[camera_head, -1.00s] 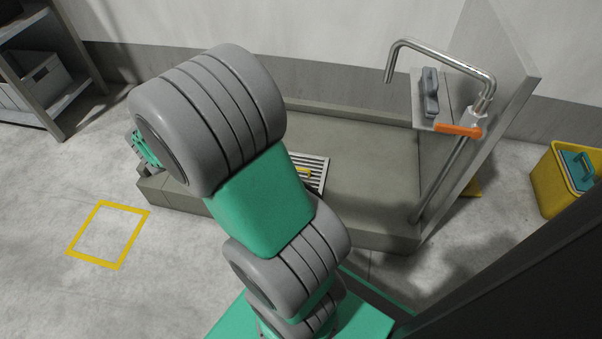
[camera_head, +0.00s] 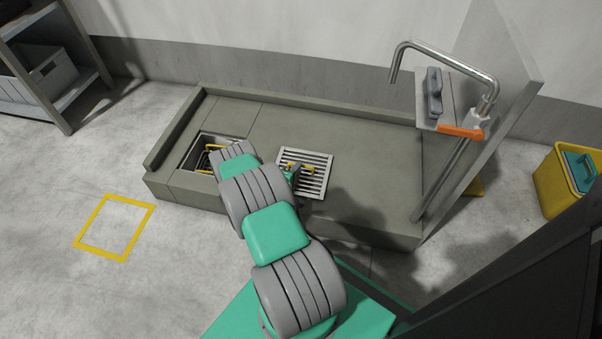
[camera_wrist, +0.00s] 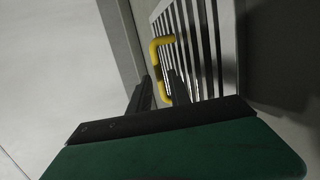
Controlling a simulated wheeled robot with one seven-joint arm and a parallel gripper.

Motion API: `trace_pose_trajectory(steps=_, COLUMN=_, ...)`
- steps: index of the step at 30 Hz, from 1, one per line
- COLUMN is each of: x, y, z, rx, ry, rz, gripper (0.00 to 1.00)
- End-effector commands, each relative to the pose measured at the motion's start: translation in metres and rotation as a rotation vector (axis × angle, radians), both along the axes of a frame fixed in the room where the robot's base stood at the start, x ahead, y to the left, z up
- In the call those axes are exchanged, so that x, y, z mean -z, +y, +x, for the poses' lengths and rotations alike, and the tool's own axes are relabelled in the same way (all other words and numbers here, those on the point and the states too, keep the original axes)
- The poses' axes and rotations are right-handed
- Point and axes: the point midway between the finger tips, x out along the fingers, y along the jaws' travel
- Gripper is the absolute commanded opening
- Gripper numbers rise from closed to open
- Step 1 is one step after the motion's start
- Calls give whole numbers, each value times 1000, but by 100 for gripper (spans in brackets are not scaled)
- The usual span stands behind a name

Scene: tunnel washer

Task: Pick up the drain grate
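The drain grate (camera_head: 319,186) is a pale square metal plate with dark slots and a yellow handle (camera_head: 307,168). It lies flat on the grey basin floor in the head view. My gripper (camera_head: 295,172) is low at its left side, partly hidden by my arm. In the wrist view the slotted grate (camera_wrist: 204,45) fills the upper middle. My two dark fingers (camera_wrist: 161,86) stand slightly apart, with the yellow handle (camera_wrist: 154,53) reaching down between them. Firm contact with the handle is not visible.
A square drain opening (camera_head: 196,150) with yellow bars inside lies left of my arm. The basin has a raised rim (camera_head: 300,105). A bent metal pipe (camera_head: 450,65) with an orange lever stands at right. A yellow bucket (camera_head: 560,185) is beyond. A yellow floor square (camera_head: 115,228) is empty.

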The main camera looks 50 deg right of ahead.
Motion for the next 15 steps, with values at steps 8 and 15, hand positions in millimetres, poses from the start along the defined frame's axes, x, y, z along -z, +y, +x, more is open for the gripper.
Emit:
trace_pose_trajectory(steps=8, x=15, y=-38, z=7, rx=1, ry=-2, rz=0, gripper=24)
trace_pose_trajectory(steps=15, x=13, y=-38, z=8, rx=-1, ry=-1, rz=1, gripper=19)
